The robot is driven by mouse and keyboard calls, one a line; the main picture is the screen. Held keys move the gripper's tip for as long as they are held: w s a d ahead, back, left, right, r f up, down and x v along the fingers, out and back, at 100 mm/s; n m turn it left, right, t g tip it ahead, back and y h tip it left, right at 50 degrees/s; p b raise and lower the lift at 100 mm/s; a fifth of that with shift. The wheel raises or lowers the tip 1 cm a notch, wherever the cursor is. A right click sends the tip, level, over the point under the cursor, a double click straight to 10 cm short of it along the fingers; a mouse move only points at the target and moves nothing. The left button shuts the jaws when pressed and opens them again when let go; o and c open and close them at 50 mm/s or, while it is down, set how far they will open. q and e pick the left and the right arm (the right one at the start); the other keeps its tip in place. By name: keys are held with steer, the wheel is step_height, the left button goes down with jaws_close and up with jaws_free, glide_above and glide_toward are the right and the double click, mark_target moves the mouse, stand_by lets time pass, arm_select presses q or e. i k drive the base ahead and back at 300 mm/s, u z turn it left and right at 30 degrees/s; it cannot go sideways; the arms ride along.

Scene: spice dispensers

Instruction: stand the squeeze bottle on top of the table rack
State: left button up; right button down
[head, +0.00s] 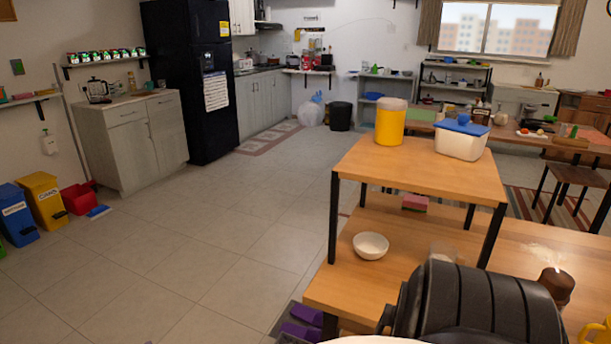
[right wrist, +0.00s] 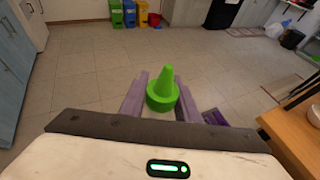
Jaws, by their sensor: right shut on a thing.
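The table rack (head: 415,172) is a wooden two-level stand with black legs, on the right in the head view. A yellow jar with a pale lid (head: 391,122) and a white tub with a blue lid (head: 461,138) stand on its top, with bare wood in front of them. My right gripper (right wrist: 161,92), with purple fingers, is shut on the squeeze bottle (right wrist: 162,90) in the right wrist view. Only the bottle's green cap and pointed nozzle show, seen from above; its body is hidden. The bottle is off to the side of the wooden surface. My left gripper is not in view.
A white bowl (head: 370,246) and a pink sponge (head: 415,203) are on the lower level. A brown grinder (head: 556,287) stands at the right. The floor at left is open.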

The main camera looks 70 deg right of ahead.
mark_target(409, 167)
steer(key=z, duration=1.75)
